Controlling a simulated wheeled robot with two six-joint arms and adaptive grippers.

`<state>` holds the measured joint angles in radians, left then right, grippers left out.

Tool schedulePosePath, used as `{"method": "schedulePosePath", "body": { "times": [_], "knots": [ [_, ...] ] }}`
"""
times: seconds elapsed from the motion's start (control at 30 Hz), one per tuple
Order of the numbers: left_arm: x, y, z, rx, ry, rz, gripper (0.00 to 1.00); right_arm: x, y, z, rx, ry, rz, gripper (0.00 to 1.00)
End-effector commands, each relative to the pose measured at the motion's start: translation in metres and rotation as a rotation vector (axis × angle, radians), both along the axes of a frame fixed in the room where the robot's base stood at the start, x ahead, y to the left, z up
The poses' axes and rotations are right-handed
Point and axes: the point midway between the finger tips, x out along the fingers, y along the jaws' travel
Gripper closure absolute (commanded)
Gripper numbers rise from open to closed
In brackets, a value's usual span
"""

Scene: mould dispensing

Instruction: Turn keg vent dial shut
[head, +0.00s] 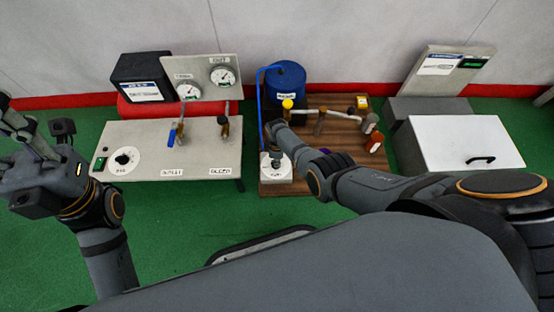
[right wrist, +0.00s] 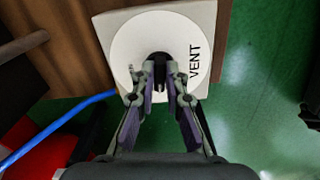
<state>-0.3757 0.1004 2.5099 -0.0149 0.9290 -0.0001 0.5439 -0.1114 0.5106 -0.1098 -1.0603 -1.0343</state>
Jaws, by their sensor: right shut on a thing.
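The vent dial is a round white plate marked VENT with a dark knob on a pale square box. The dial (head: 268,172) sits at the front left of the wooden board in the head view. In the right wrist view the dial plate (right wrist: 130,50) fills the top middle, with its knob (right wrist: 159,60) at the centre. My right gripper (right wrist: 160,84) is shut on the knob, one finger on each side. In the head view my right gripper (head: 277,150) reaches down over the dial and hides part of it. The blue keg (head: 286,85) stands behind. My left gripper (head: 28,128) is raised at the far left, away from the dial.
A blue hose (head: 259,95) runs down beside the dial. A panel with gauges (head: 205,84) is left, a white lidded box (head: 465,140) right.

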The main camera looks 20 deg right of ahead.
Motion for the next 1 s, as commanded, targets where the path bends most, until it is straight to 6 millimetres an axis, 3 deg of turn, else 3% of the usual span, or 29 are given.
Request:
{"method": "schedulePosePath", "body": {
  "times": [0.43, 1.0],
  "knots": [
    [-0.0001, 0.0007, 0.0030, -0.004, -0.001, 0.000, 0.60, 0.0023, 0.0006, 0.0006, 0.002, -0.003, 0.272, 1.00],
    [-0.0005, 0.0008, 0.0042, -0.005, -0.004, 0.000, 0.60, 0.0022, 0.0011, 0.0003, 0.002, -0.003, 0.337, 1.00]
  ]
}}
